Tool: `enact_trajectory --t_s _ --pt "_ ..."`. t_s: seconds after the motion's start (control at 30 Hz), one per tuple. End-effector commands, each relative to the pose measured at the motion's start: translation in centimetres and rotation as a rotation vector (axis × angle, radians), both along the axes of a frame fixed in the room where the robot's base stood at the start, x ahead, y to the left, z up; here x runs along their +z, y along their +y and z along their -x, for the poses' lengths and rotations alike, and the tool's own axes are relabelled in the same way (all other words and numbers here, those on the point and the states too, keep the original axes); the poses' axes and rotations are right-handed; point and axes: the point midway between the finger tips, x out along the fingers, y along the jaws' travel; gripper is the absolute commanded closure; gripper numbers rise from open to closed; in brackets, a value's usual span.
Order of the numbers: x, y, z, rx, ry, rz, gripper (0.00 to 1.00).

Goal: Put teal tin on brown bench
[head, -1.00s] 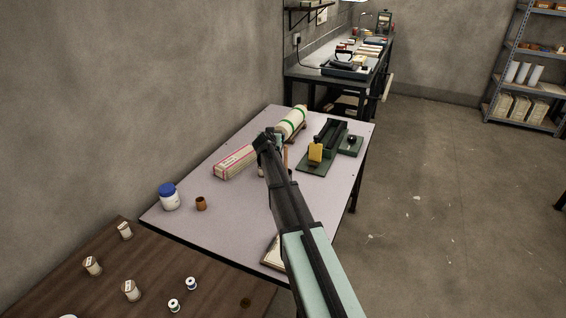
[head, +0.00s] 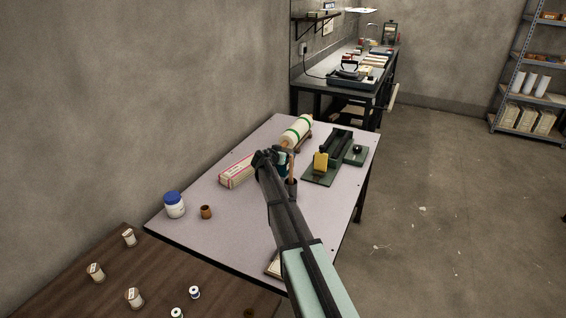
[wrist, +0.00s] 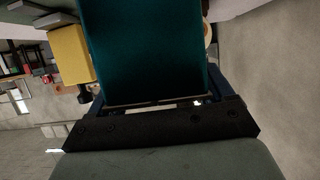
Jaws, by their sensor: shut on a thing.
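The teal tin (wrist: 140,45) fills the upper middle of the wrist view, between the jaws of my gripper. In the head view a little of the tin (head: 282,161) shows just right of my gripper (head: 266,156); the gripper and arm hide the rest. My gripper is shut on the tin, over the pale table. I cannot tell whether the tin is clear of the tabletop. The brown bench (head: 165,268) is at the lower left of the head view, with a dark wood top.
The pale table (head: 235,225) holds a long box (head: 237,171), a fabric roll (head: 297,131), a dark cup (head: 292,188), a green machine with a yellow block (head: 320,162), a blue-lidded jar (head: 174,204) and a brown pot (head: 207,212). Several spools stand on the bench.

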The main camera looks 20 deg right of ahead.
Motion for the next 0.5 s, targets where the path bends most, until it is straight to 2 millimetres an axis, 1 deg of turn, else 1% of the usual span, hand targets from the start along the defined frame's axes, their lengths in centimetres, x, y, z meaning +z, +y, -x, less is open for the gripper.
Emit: enact_trajectory --t_s 0.3,0.5 --pt "-3.3 0.0 0.0 0.002 0.001 0.001 0.62" --pt "-3.5 0.0 0.0 0.002 0.000 0.002 0.62"
